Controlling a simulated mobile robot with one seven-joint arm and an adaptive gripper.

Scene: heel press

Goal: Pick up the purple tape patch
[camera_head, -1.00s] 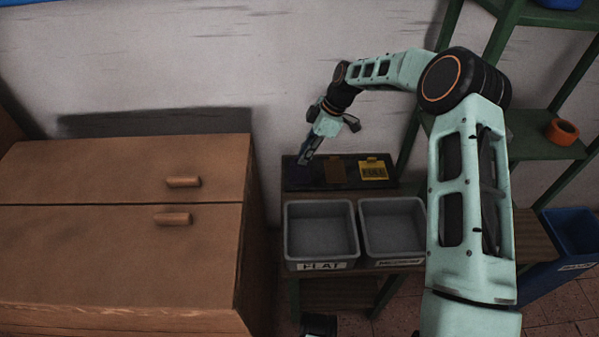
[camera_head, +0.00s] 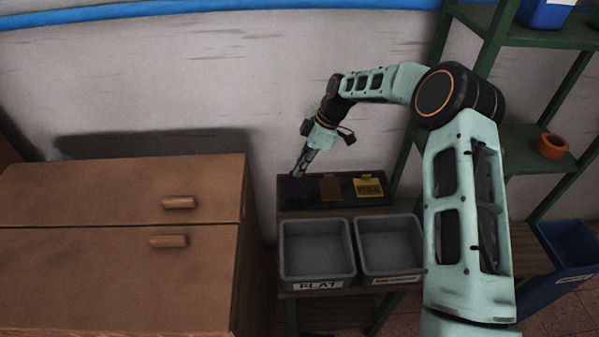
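The purple tape patch (camera_head: 291,188) lies at the left end of a dark tray (camera_head: 343,201) on the far part of the bench. It looks dark and is partly covered by my gripper. My gripper (camera_head: 298,174) points down and to the left, with its fingertips at the patch. The fingers are too small and dark to tell whether they are open or shut, or whether they touch the patch. A brown patch (camera_head: 330,188) and a yellow patch (camera_head: 368,187) lie to the right on the same tray.
Two grey bins stand in front of the tray, a left bin (camera_head: 317,285) labelled FLAT and a right bin (camera_head: 392,280). A brown cabinet (camera_head: 110,285) stands at left. A green shelf (camera_head: 530,138) with an orange roll (camera_head: 552,146) and a blue bin (camera_head: 567,285) are at right.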

